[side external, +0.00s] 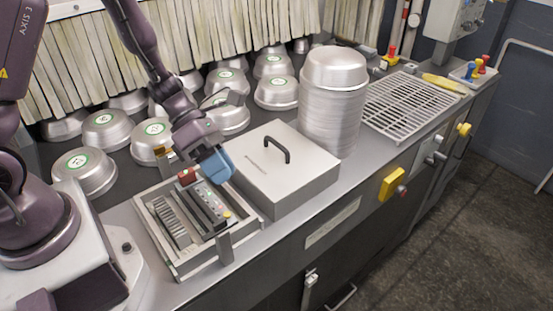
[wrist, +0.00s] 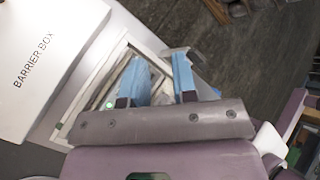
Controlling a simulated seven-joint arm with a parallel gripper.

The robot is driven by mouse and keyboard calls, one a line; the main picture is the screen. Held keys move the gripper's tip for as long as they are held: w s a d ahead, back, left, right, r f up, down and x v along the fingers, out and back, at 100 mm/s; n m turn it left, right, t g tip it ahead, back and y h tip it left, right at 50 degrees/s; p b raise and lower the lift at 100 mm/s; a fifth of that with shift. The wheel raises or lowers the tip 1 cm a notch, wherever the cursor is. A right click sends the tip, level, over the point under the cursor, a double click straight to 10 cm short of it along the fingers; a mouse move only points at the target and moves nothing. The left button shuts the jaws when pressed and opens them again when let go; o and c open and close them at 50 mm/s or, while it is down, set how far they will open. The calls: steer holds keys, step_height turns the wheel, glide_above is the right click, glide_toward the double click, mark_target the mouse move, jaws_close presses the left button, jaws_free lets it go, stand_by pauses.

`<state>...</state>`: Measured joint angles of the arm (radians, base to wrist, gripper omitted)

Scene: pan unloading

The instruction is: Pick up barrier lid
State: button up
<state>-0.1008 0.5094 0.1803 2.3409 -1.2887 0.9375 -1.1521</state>
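The barrier lid (side external: 268,172) is the flat, pale metal top of a square box, with a black arched handle (side external: 277,143) on it. It sits level and closed on the box in the side view. In the wrist view, a white surface lettered BARRIER BOX (wrist: 40,50) shows at the upper left; the handle is out of that view. My gripper (side external: 219,166), with blue fingers, is left of the lid, above the open tray and apart from the handle. In the wrist view its fingers (wrist: 160,72) stand apart, with nothing seen held between them.
An open metal tray (side external: 150,232) with dark devices lies below my gripper. A tall stack of pans (side external: 333,110) stands close behind the box. Several upturned pans with green labels (side external: 276,92) cover the dark belt behind. A wire rack (side external: 405,104) lies at the right.

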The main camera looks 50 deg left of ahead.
steer(key=a+f+m+y, duration=0.1)
steer(key=a+y, duration=0.2)
steer(key=a+f+m+y, duration=0.2)
steer(key=a+y, duration=0.1)
steer(key=a, duration=0.1)
steer(key=a+f+m+t+y, duration=0.1)
steer(key=a+m+y, duration=0.1)
steer(key=a+y, duration=0.1)
steer(key=shift+w+a+f+y, duration=0.15)
steer(key=shift+w+f+y, duration=0.1)
steer(key=shift+y, duration=0.25)
steer(key=w+d+r+m+t, duration=0.4)
steer(key=w+r+m+t, duration=0.3)
steer(key=t, duration=0.3)
steer(key=t+h, duration=0.1)
glide_toward(275, 144)
steer(key=shift+w+f+n, duration=0.1)
steer(key=shift+w+n, duration=0.2)
steer(key=shift+w, duration=0.25)
steer(key=shift+w+f, duration=0.2)
steer(key=shift+f, duration=0.05)
steer(key=x, duration=0.7)
steer(key=shift+w, duration=0.1)
jaws_close()
